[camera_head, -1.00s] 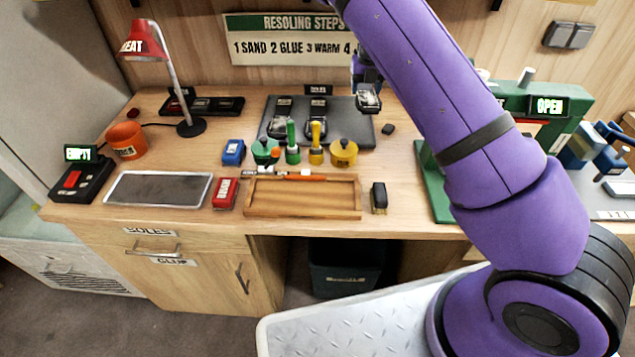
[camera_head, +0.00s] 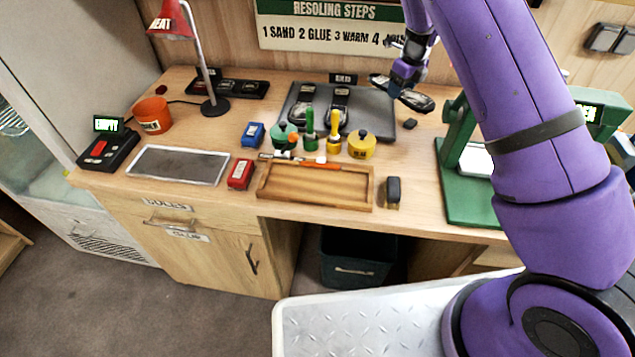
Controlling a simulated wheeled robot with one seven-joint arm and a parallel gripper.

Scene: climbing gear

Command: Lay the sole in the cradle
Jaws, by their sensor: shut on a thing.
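My gripper (camera_head: 403,88) is at the back, right of centre, shut on a dark elongated sole (camera_head: 420,102). It holds the sole in the air, slightly tilted, over the right edge of the dark grey mat (camera_head: 383,122). The fingers hide the sole's middle. Two dark shoe-shaped pieces lie on the mat, one on the left (camera_head: 299,112) and one on the right (camera_head: 334,117). A shallow wooden tray (camera_head: 318,203) at the front middle is empty. I cannot tell for sure which thing is the cradle.
Green and yellow pots (camera_head: 361,149) and upright handled tools stand before the mat. A red block (camera_head: 240,174), a blue block (camera_head: 253,134) and a dark block (camera_head: 393,190) surround the tray. A green press (camera_head: 462,195) stands right. A red lamp (camera_head: 172,22) stands left.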

